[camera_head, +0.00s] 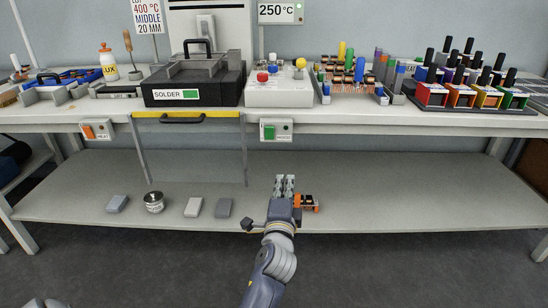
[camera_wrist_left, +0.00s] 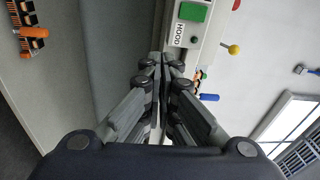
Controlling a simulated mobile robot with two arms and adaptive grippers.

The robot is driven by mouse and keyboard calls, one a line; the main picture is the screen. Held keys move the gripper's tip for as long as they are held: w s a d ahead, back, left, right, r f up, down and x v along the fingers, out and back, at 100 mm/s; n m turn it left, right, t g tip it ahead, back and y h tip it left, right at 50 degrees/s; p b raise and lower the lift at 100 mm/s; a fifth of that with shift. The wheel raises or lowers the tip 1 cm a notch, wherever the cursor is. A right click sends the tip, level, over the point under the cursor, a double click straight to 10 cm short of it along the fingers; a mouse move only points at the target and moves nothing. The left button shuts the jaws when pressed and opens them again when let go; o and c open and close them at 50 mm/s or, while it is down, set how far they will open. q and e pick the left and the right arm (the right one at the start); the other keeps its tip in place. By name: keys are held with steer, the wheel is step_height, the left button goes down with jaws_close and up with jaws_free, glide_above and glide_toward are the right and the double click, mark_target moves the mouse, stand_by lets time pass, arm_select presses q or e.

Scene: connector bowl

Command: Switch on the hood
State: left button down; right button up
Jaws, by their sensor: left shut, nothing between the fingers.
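The hood switch box (camera_head: 276,131) is mounted on the front edge of the bench, right of the middle. It has a green rocker (camera_head: 269,132) and a small label. In the left wrist view the green rocker (camera_wrist_left: 194,12) and the HOOD label (camera_wrist_left: 180,35) show at the top, just beyond the fingertips. My left gripper (camera_head: 285,182) is shut and empty, pointing towards the bench below the switch in the head view. In the left wrist view its fingertips (camera_wrist_left: 165,62) are together near the label; I cannot tell whether they touch the box. My right gripper is not in view.
A similar HEAT switch box (camera_head: 97,130) with an orange rocker sits further left on the bench edge. Above stand the SOLDER box (camera_head: 194,83) and a white button box (camera_head: 279,90). The lower shelf holds a tin (camera_head: 154,204), grey blocks (camera_head: 193,207) and an orange-black part (camera_head: 309,203).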

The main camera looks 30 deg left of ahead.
mark_target(274, 127)
arm_select(q)
steer(key=r+y, duration=0.1)
steer(key=s+a+r, duration=0.1)
steer(key=r, duration=0.1)
steer(key=s+a+r+y+b, duration=0.1)
steer(key=shift+s+a+r+y, duration=0.1)
steer(key=shift+a+r+y, duration=0.1)
steer(key=shift+r+y, duration=0.1)
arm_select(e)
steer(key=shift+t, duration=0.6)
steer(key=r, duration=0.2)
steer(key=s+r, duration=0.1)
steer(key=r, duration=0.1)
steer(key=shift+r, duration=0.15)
